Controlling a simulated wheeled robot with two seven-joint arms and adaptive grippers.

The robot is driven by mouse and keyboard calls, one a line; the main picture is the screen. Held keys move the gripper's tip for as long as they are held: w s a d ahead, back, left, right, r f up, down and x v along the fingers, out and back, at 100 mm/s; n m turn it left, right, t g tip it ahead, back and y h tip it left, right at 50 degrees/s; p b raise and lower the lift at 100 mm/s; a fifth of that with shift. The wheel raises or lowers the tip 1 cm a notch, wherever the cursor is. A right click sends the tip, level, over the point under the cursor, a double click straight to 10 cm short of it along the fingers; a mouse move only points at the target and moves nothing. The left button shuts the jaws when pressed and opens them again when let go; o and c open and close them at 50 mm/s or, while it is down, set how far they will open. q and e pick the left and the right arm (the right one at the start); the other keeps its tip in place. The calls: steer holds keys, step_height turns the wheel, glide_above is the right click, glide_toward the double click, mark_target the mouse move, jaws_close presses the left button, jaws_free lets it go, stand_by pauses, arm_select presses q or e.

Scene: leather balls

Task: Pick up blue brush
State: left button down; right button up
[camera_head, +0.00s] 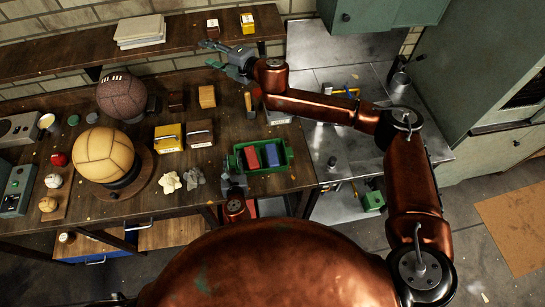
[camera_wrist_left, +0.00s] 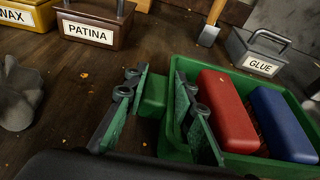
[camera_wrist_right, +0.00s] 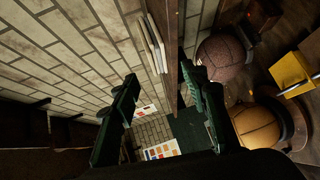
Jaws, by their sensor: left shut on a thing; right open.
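The blue brush (camera_head: 274,155) looks like a rounded blue block lying in a green tray (camera_head: 288,146), beside a red block (camera_head: 252,157). In the left wrist view the blue brush (camera_wrist_left: 284,124) lies right of the red block (camera_wrist_left: 226,110). My left gripper (camera_head: 234,183) is at the tray's near left corner. Its fingers (camera_wrist_left: 155,88) are shut around the green handle on the tray's left side. My right gripper (camera_head: 228,58) is open and empty near the upper shelf, far from the brush. The right wrist view shows its parted fingers (camera_wrist_right: 160,92).
A yellow ball (camera_head: 104,154) and brown ball (camera_head: 121,95) stand at left. The shelf (camera_head: 180,38) runs along the back. A metal bench (camera_head: 345,150) adjoins at right.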

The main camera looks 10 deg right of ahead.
steer(key=w+d+f+h, duration=0.2)
steer(key=d+f+h, duration=0.35)
steer(key=f, duration=0.45)
steer(key=n+g+h, duration=0.6)
steer(key=n+g, duration=0.3)
steer(key=g, duration=0.2)
glide_toward(272, 154)
steer(key=shift+s, duration=0.25)
step_height(272, 154, down, 5)
steer(key=shift+s+d+f, duration=0.1)
steer(key=shift+f, duration=0.05)
steer(key=shift+w+f, duration=0.25)
steer(key=shift+f, duration=1.35)
steer(key=shift+w+f, duration=0.2)
steer(key=shift+f, duration=1.45)
steer(key=shift+c, duration=0.3)
steer(key=c, duration=0.9)
